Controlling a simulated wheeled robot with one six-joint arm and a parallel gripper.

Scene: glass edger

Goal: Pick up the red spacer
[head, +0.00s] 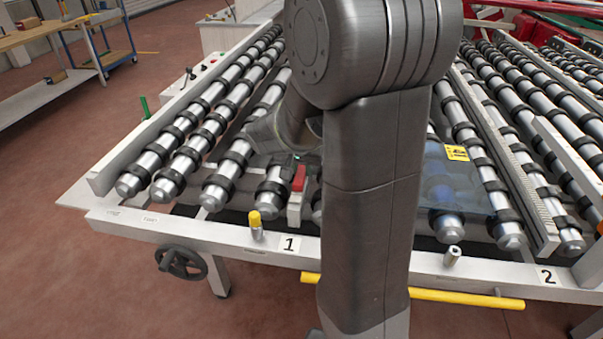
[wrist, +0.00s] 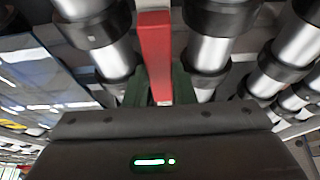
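The red spacer (head: 299,178) is a narrow red bar lying between two rollers near the front rail of the conveyor table, left of my arm in the head view. In the wrist view the red spacer (wrist: 156,55) runs away from my gripper between two rollers. My gripper (wrist: 159,88) has its two dark green fingers on either side of the near end of the spacer. The fingers are close to its sides; I cannot tell whether they touch it. In the head view my arm hides much of the gripper, and the fingers cannot be made out.
Rollers with black rings (head: 226,180) fill the table on both sides. A glass sheet with a yellow label (head: 457,153) lies right of my arm. A yellow-capped post (head: 255,222) stands on the front rail (head: 200,228), and a metal post (head: 452,256) stands farther right.

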